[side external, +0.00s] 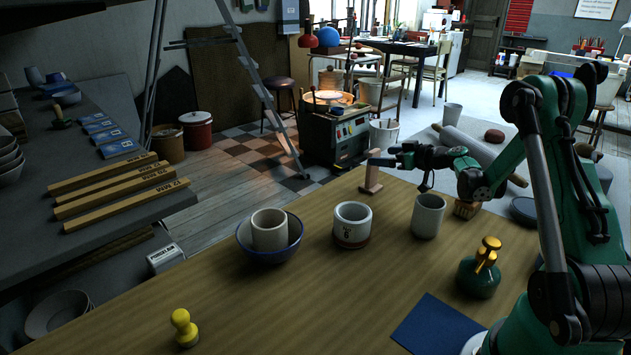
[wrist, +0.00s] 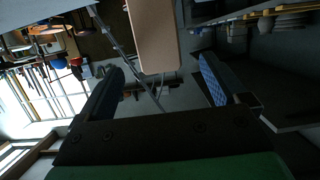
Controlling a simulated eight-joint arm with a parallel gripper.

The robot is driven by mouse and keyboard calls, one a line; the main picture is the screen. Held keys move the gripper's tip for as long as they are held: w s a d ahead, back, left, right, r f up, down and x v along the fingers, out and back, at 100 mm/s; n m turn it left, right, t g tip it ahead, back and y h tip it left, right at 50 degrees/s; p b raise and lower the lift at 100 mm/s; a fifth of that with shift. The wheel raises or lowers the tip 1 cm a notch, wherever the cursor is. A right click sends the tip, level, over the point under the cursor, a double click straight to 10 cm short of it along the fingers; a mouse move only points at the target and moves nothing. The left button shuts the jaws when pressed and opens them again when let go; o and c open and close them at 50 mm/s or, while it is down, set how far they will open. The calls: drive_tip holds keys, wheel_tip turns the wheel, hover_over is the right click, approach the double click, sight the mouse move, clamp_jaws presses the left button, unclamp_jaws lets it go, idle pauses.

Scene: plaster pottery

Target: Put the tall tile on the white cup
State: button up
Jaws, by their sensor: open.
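In the wrist view a long tan tile (wrist: 154,38) shows at the top, between the spread fingers of my gripper (wrist: 165,85). A plain whitish cup (side external: 428,217) stands upright on the table, nearer the camera. A banded cup (side external: 352,232) marked 6 stands left of it. Another pale cup (side external: 269,234) sits in a blue bowl.
The blue bowl (side external: 270,252) is left of the cups. A green bottle with a gold top (side external: 480,275) and a blue sheet (side external: 437,325) lie at the right front. A yellow knob (side external: 185,327) is at the left front. The middle front of the table is clear.

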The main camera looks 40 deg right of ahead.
sight(377, 152)
drive_tip(key=shift+w+r, duration=0.1)
drive_tip(key=shift+r, duration=0.4)
drive_tip(key=shift+x, duration=2.8)
clamp_jaws()
